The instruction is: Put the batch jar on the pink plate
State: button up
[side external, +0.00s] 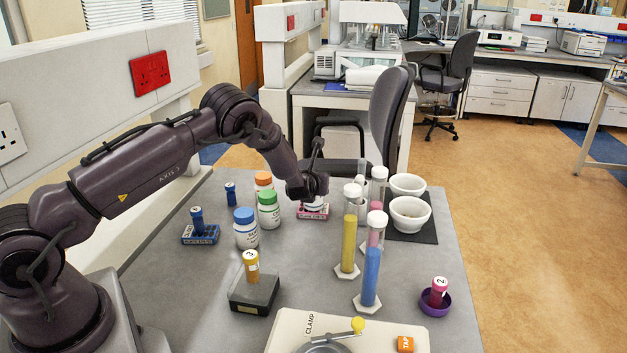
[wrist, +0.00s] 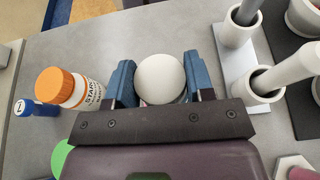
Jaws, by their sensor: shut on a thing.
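The batch jar, with a round white lid (wrist: 160,76), sits between the two blue fingers of my gripper (wrist: 160,82) in the wrist view. The fingers are shut on its sides. In the side view my gripper (side external: 314,196) points down over the jar (side external: 314,207), and most of the jar is hidden. The pink plate (side external: 312,215) shows directly under the jar on the grey bench. I cannot tell whether the jar's base touches the plate or hangs just above it.
Orange-capped (side external: 264,180), green-capped (side external: 268,209) and blue-capped (side external: 246,228) jars stand to the left. Tall cylinders with yellow (side external: 349,240) and blue (side external: 371,275) contents stand to the right, near white bowls (side external: 410,214). A blue rack (side external: 200,235) and dark block (side external: 254,293) stand nearer.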

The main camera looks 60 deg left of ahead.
jog(key=shift+f, duration=0.1)
jog(key=o, duration=1)
jog(key=shift+c, duration=0.2)
